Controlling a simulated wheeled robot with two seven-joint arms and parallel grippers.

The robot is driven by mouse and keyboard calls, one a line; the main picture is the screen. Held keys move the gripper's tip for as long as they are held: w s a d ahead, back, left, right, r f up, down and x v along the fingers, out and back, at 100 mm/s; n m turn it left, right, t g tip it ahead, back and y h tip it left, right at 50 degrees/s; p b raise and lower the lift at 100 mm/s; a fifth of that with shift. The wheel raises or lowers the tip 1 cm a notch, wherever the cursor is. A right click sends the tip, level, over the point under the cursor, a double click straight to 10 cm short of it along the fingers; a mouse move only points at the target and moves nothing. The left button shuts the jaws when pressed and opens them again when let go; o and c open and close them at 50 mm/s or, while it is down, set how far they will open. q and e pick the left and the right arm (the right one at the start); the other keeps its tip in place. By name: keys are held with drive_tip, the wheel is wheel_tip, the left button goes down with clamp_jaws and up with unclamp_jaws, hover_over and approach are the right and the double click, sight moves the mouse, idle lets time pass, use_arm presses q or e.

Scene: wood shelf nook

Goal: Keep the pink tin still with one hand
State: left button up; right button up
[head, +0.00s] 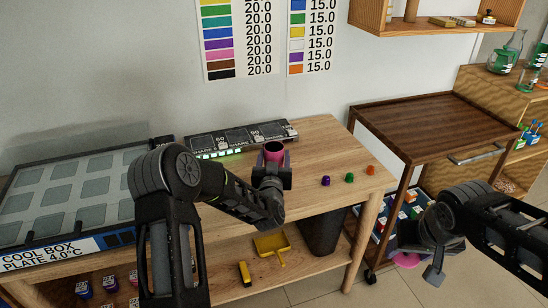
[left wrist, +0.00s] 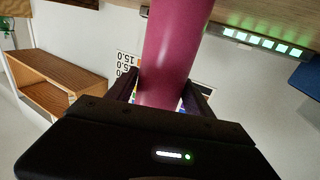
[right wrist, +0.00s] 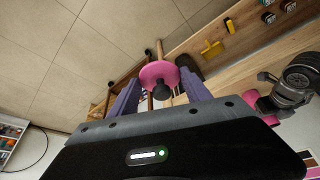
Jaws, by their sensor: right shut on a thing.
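The pink tin (head: 273,150) stands near the back of the wooden table, upright, with its dark open mouth up. My left gripper (head: 272,178) is shut around its body, and in the left wrist view the tin (left wrist: 175,50) fills the gap between the fingers. My right gripper (head: 420,262) is off the table to the right, low over the floor.
Purple (head: 326,181), green (head: 349,177) and orange (head: 371,170) blocks lie right of the tin. A cool box plate (head: 70,200) is at the left, a lit black panel (head: 240,138) behind. A dark wooden cart (head: 430,125) stands right; a yellow dustpan (head: 270,245) lies on the lower shelf.

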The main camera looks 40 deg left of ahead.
use_arm(q)
drive_tip(key=shift+o, duration=1.1)
use_arm(e)
drive_tip(key=shift+r, duration=0.1)
use_arm(q)
drive_tip(key=shift+r+p, duration=0.25)
drive_tip(key=shift+p, duration=0.05)
use_arm(e)
drive_tip(key=shift+r, duration=0.25)
use_arm(q)
drive_tip(key=shift+s+d+f, duration=0.15)
drive_tip(key=shift+s+d, duration=0.05)
drive_tip(key=shift+s, duration=0.05)
use_arm(e)
drive_tip(key=shift+f, duration=0.25)
use_arm(q)
drive_tip(key=b+v, duration=0.2)
drive_tip(key=v, duration=0.9)
drive_tip(key=shift+s+b, duration=0.2)
drive_tip(key=shift+b, duration=0.1)
use_arm(e)
wheel_tip(320, 180, down, 2)
drive_tip(key=shift+f, duration=0.1)
